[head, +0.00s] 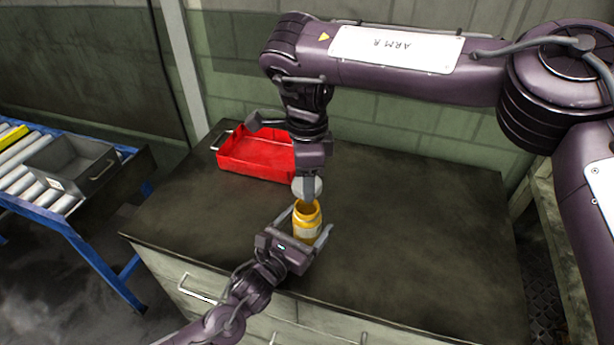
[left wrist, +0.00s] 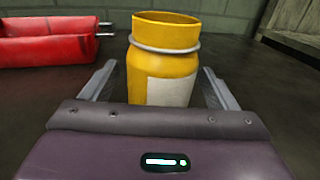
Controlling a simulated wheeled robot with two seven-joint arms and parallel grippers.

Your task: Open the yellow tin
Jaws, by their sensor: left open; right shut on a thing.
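The yellow tin (head: 308,231) stands upright on the dark worktop, its mouth open and bare, with a pale label on its side. In the left wrist view the yellow tin (left wrist: 162,62) shows a grey ring round its neck and no lid on top. My left gripper (head: 311,228) is open, with its fingers on either side of the tin; gaps show between fingers and tin in the left wrist view. My right gripper (head: 308,177) points down just above the tin and is shut on a round grey lid (head: 300,188), held clear of the mouth.
A red tray (head: 256,168) lies behind and left of the tin. The worktop (head: 420,230) is clear on the right. At the far left a roller conveyor (head: 25,160) carries a grey bin (head: 82,172) and a yellow item (head: 12,136). Drawers with handles sit under the front edge.

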